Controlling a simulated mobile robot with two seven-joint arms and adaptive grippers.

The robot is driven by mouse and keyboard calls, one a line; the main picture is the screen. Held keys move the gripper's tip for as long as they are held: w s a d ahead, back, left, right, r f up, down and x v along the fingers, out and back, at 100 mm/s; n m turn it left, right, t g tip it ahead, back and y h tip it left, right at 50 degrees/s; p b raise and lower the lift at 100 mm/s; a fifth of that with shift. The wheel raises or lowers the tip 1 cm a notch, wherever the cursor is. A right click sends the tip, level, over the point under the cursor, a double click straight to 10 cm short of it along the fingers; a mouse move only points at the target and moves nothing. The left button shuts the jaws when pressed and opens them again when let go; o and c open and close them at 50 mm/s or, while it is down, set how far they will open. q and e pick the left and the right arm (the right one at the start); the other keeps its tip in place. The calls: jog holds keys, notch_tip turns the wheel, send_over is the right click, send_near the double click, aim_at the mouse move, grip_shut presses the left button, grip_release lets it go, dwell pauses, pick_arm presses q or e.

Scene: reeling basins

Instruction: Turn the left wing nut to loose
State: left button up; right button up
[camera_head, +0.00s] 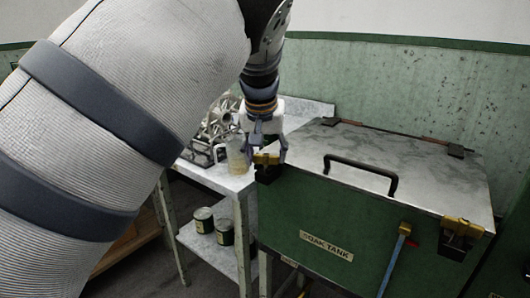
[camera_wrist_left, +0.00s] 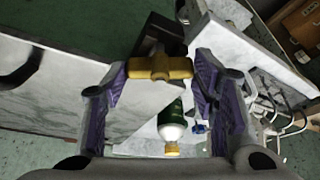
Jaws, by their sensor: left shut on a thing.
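The green soak tank (camera_head: 330,225) has a grey metal lid (camera_head: 420,170) lying closed on it, with a black bar handle (camera_head: 362,172). The left wing nut (camera_head: 265,158) is yellow brass and sits at the tank's front left corner. My left gripper (camera_head: 268,152) comes down on it from above. In the left wrist view, the wing nut (camera_wrist_left: 160,68) lies crosswise between the purple-padded fingers (camera_wrist_left: 158,80), which are shut on it. A second brass wing nut (camera_head: 462,227) sits at the front right corner. My right gripper is not in view.
A metal side table (camera_head: 225,180) left of the tank bears a reel mechanism (camera_head: 215,125) and a jar (camera_head: 238,160). Several cans (camera_head: 204,220) stand on its lower shelf. A blue-handled lever (camera_head: 404,230) rises at the tank's front. A green wall (camera_head: 420,90) stands behind.

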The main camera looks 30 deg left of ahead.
pick_arm(q)
jog(key=n+y, duration=0.1)
jog(key=n, duration=0.1)
jog(key=shift+d+f+n+g, duration=0.1)
jog(key=shift+n+g, duration=0.2)
jog(key=shift+n, duration=0.1)
jog(key=n+b, duration=0.1)
jog(key=n, duration=0.1)
jog(key=shift+w+f+n+g+y, duration=0.1)
jog(key=shift+w+n+g+y, duration=0.05)
jog(key=shift+n+g+y, duration=0.25)
jog(key=n, duration=0.2)
jog(key=n+g+b, duration=0.1)
jog(key=n, duration=0.1)
jog(key=shift+d+g+y, duration=0.1)
jog(key=shift+g+y, duration=0.2)
jog(key=shift+n+g+b, duration=0.4)
jog(key=shift+n+b, duration=0.15)
jog(key=shift+n, duration=0.85)
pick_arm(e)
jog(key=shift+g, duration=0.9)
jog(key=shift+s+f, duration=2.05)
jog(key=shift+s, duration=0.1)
pick_arm(q)
jog(key=o, duration=1.2)
jog(key=shift+c, duration=0.2)
